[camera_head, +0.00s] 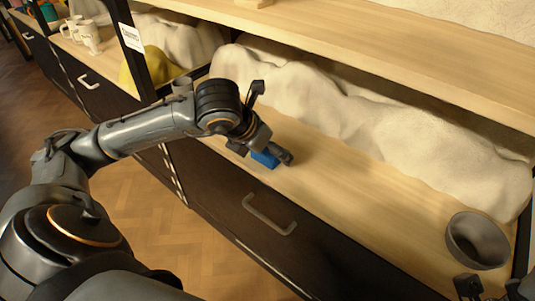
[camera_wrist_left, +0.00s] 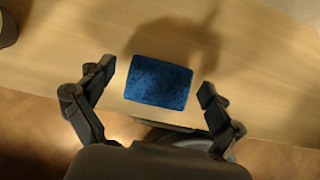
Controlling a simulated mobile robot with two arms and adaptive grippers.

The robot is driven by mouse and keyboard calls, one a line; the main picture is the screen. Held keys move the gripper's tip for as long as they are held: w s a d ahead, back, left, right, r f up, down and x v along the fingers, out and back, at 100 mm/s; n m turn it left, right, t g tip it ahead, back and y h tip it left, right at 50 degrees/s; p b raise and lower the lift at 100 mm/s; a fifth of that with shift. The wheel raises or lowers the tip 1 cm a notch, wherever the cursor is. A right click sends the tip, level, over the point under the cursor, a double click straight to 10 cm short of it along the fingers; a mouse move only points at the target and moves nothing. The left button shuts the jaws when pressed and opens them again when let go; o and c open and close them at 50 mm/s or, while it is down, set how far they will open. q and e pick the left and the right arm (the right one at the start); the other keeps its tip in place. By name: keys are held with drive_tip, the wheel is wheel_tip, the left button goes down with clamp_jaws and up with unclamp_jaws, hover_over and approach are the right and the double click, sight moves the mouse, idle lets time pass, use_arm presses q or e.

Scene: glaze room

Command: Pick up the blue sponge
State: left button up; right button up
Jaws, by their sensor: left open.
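The blue sponge (camera_head: 265,158) lies on the light wooden shelf near its front edge. In the left wrist view the sponge (camera_wrist_left: 158,82) is a dark blue rectangle between the two open fingers. My left gripper (camera_head: 268,152) is over the sponge, pointing down, and partly hides it in the head view. In the wrist view the fingers of the left gripper (camera_wrist_left: 156,88) stand on either side of it with a gap on both sides. Part of my right gripper (camera_head: 493,288) shows at the bottom right corner; its fingers are cut off by the frame.
A grey bowl (camera_head: 477,241) stands at the right end of the shelf (camera_head: 375,205). Pale covered lumps (camera_head: 390,115) fill the back. Dark drawers with handles (camera_head: 270,214) are below. An upper shelf (camera_head: 400,50) overhangs.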

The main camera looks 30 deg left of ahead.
use_arm(q)
drive_tip(key=c, duration=1)
drive_tip(key=shift+r, duration=0.15)
